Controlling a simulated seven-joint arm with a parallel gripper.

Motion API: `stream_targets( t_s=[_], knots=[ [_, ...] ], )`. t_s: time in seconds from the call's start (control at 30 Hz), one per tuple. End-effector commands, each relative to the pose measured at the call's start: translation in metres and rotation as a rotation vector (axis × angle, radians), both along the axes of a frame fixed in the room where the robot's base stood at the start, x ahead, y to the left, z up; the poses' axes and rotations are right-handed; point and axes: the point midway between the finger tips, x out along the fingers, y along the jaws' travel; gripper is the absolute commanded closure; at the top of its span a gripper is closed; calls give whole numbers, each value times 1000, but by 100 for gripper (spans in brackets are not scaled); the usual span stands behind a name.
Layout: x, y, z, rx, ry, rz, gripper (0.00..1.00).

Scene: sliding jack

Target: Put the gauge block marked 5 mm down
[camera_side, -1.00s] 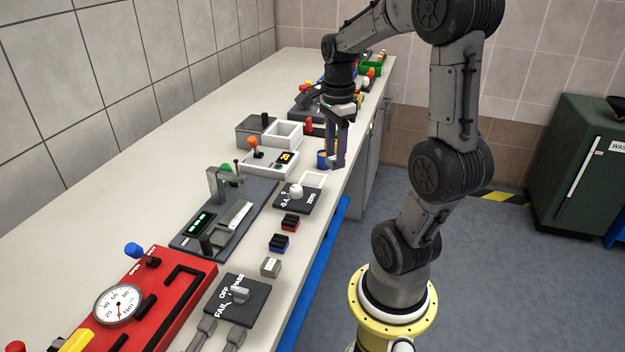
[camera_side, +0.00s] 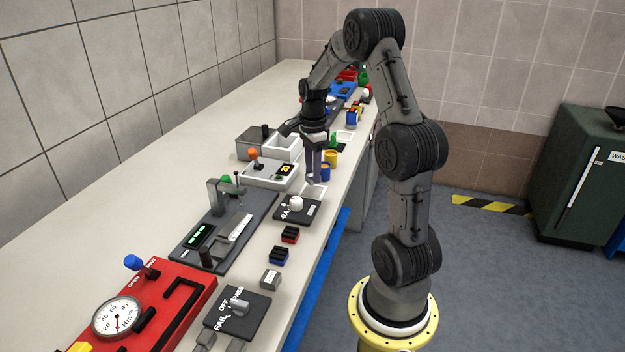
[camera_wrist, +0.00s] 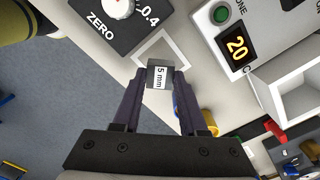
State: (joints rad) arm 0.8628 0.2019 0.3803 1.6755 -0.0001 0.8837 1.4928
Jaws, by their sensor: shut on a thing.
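My gripper (camera_wrist: 160,77) is shut on the gauge block marked 5 mm (camera_wrist: 159,76), a small dark block with a white label, held between its fingertips in the wrist view. A white square outline (camera_wrist: 166,48) shows on the bench behind the block. In the side view my gripper (camera_side: 316,182) points down over the bench beside that white square (camera_side: 317,190), near the front edge. The block is too small to make out there, and its height above the bench is hard to tell.
The dark dial plate marked ZERO (camera_side: 298,212) lies just on the near side of the square. A white box reading 20 (camera_side: 271,175) stands to the left. Blue and yellow cups (camera_side: 329,158) stand just beyond my gripper. The bench's front edge is close.

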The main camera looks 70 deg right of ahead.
Motion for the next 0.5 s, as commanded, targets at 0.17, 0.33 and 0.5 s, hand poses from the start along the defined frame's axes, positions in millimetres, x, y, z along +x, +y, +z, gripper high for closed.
stream_targets(
  t_s=[0.17, 0.33, 0.5],
  knots=[
    [1, -2, -26, 2, 2, 0, 100],
    [2, -2, -34, 0, 0, 0, 100],
    [2, -2, -33, -1, -1, 0, 100]
  ],
)
